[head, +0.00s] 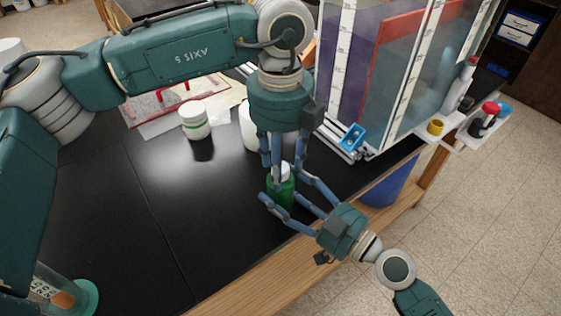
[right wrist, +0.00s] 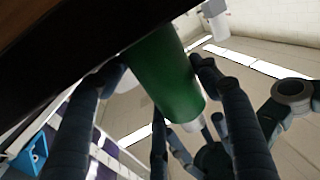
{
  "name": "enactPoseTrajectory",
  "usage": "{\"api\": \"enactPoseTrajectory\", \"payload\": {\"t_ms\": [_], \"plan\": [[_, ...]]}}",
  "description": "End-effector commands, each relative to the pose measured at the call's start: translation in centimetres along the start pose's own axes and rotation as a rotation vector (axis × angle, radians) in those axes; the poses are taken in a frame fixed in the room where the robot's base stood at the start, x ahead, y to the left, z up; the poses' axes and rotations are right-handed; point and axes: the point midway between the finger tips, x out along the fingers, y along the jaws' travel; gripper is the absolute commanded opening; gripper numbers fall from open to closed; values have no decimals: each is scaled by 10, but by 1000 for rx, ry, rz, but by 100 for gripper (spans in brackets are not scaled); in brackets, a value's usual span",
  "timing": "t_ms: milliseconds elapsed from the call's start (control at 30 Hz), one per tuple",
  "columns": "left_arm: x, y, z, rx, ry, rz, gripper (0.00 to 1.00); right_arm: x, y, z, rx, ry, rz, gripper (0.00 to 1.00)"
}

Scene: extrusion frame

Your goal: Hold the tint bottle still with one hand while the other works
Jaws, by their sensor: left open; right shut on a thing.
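The tint bottle is a green bottle (head: 280,192) with a pale cap, standing near the front edge of the black table. My right gripper (head: 283,184) reaches in from the lower right and is shut on its sides. In the right wrist view the green bottle (right wrist: 165,75) sits between the fingers, its pale cap (right wrist: 190,126) partly showing. My left gripper (head: 277,170) points down from above, open, with its fingers around or just above the cap. The fingers hide part of the bottle, and I cannot tell whether the left ones touch it.
A white jar with a green band (head: 194,120) stands behind, with another white container (head: 249,126) partly hidden by my left gripper. A tall clear tank (head: 415,70) and a blue clip (head: 351,136) are at the right. A glass vessel (head: 62,290) is lower left. The left tabletop is mostly clear.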

Motion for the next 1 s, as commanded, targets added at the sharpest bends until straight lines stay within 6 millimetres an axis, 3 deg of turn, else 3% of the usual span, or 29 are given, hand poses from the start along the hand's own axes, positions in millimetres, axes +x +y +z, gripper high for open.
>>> {"api": "enactPoseTrajectory", "payload": {"t_ms": [200,433,767,1000], "plan": [[0,0,0,0,0,0,44,0,0,0,0,0,0,31],[0,0,0,0,0,0,1,0,0,0,0,0,0,31],[0,0,0,20,-1,0,1,0,0,0,0,-1,0,31],[-1,0,0,126,0,0,1,0,0,0,0,-1,0,31]]}}
